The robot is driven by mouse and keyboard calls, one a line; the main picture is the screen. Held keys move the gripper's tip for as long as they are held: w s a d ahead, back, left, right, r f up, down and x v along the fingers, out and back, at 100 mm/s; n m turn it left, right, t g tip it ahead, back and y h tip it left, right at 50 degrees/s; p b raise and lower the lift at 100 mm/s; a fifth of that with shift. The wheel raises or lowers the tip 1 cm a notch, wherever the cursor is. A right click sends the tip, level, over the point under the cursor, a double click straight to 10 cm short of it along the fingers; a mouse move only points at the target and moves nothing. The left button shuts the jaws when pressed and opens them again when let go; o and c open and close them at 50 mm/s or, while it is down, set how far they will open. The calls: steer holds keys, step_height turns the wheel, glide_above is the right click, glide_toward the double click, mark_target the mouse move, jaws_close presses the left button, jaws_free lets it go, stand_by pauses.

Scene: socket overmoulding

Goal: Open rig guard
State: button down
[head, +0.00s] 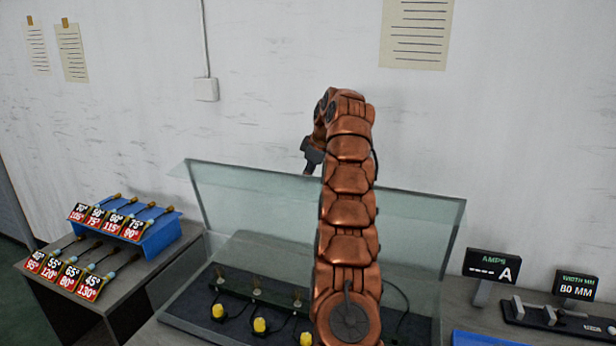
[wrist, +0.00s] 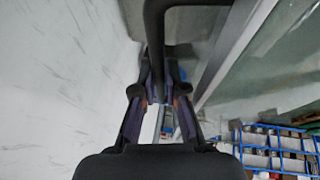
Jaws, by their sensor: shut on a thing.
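The rig guard (head: 255,195) is a clear panel with a grey edge. In the head view it stands raised and tilted above the rig, with its top edge near the wall. My gripper (head: 311,160) is at the guard's upper edge, partly hidden behind my arm. In the wrist view my gripper (wrist: 160,88) is shut on the guard's dark bar handle (wrist: 155,30), which runs between the fingers. The guard's frame edge (wrist: 228,50) runs beside the handle. The handle is hidden in the head view.
Under the guard, the rig bed (head: 190,312) holds several yellow-based pieces (head: 260,325). A side table with a blue rack (head: 150,235) and labelled tools stands left. An amps display (head: 492,266) and a width gauge (head: 576,285) stand right. The wall is close behind.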

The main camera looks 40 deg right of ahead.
steer(key=shift+w+a+r, duration=0.1)
steer(key=shift+r, duration=0.25)
steer(key=c, duration=1.4)
jaws_free()
steer(key=shift+a, duration=0.1)
steer(key=shift+o, duration=1)
steer(key=shift+f, duration=0.15)
steer(key=shift+f, duration=0.15)
